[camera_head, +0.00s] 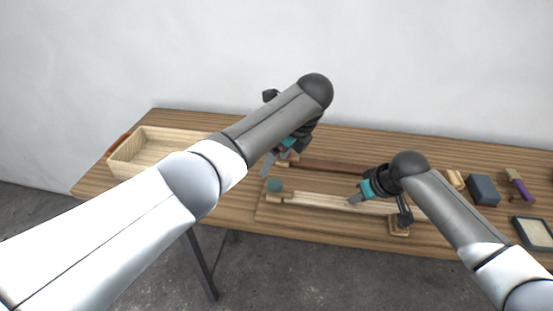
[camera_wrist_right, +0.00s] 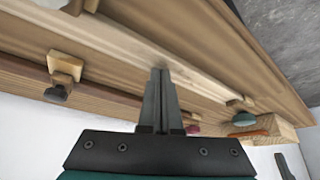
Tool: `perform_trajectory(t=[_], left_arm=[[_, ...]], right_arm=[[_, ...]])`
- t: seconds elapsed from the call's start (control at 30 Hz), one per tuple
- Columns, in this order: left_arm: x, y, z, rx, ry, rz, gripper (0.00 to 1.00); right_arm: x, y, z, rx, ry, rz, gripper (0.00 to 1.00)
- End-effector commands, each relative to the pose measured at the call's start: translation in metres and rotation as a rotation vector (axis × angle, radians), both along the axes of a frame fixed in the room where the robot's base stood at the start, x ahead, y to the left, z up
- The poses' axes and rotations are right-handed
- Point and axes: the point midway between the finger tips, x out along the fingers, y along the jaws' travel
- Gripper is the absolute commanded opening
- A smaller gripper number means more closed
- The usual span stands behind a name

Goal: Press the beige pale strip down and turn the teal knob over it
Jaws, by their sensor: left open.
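The beige pale strip (camera_head: 330,202) lies lengthwise on a wooden board on the bench; it also shows in the right wrist view (camera_wrist_right: 120,42). The teal knob (camera_head: 275,185) sits on a small wooden block at the strip's left end; the right wrist view shows it at the right (camera_wrist_right: 244,118). My right gripper (camera_head: 356,198) is shut, with its fingertips at the middle of the strip (camera_wrist_right: 160,72); I cannot tell whether they touch it. My left gripper (camera_head: 268,164) is open just behind and above the teal knob, apart from it.
A dark reddish strip (camera_head: 335,166) runs behind the pale one. A dark knob (camera_head: 405,218) stands at the pale strip's right end. A wooden tray (camera_head: 125,158) is at the left. A blue-grey block (camera_head: 484,190), a purple-handled tool (camera_head: 520,187) and a dark-framed tray (camera_head: 535,234) are at the right.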

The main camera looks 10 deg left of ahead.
Motion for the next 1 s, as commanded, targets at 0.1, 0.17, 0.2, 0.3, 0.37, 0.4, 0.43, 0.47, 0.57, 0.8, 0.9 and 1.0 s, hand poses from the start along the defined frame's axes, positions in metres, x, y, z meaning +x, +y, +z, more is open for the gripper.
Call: perform_trajectory(t=[0.1,0.17,0.2,0.3,0.37,0.4,0.43,0.47,0.57,0.8,0.9,1.0], left_arm=[[0.000,0.000,0.007,0.000,0.000,0.000,0.87],[0.000,0.000,0.009,0.000,0.000,0.000,0.87],[0.000,0.000,0.011,0.000,0.000,0.000,0.87],[0.000,0.000,0.015,0.000,0.000,0.000,0.87],[0.000,0.000,0.017,0.000,0.000,0.000,0.87],[0.000,0.000,0.019,0.000,0.000,0.000,0.87],[0.000,0.000,0.020,0.000,0.000,0.000,0.87],[0.000,0.000,0.021,0.000,0.000,0.000,0.87],[0.000,0.000,0.025,0.000,0.000,0.000,0.87],[0.000,0.000,0.035,0.000,0.000,0.000,0.87],[0.000,0.000,0.039,0.000,0.000,0.000,0.87],[0.000,0.000,0.043,0.000,0.000,0.000,0.87]], right_arm=[[0.000,0.000,0.006,0.000,0.001,0.000,0.00],[0.000,0.000,0.008,0.000,0.000,0.000,0.00],[0.000,0.000,0.010,0.000,-0.001,0.000,0.00],[0.000,0.000,0.013,0.001,-0.002,0.000,0.00],[0.000,0.000,0.016,0.001,-0.002,0.000,0.00],[0.000,0.000,0.017,0.001,-0.002,0.000,0.00],[0.000,0.000,0.018,0.001,-0.003,0.000,0.00],[0.001,0.000,0.019,0.001,-0.003,0.000,0.00],[0.001,0.001,0.023,0.001,-0.003,0.000,0.00],[0.001,0.001,0.031,0.002,-0.003,0.000,0.00],[0.001,0.001,0.035,0.002,-0.003,0.000,0.00],[0.001,0.001,0.038,0.002,-0.003,0.000,0.00]])
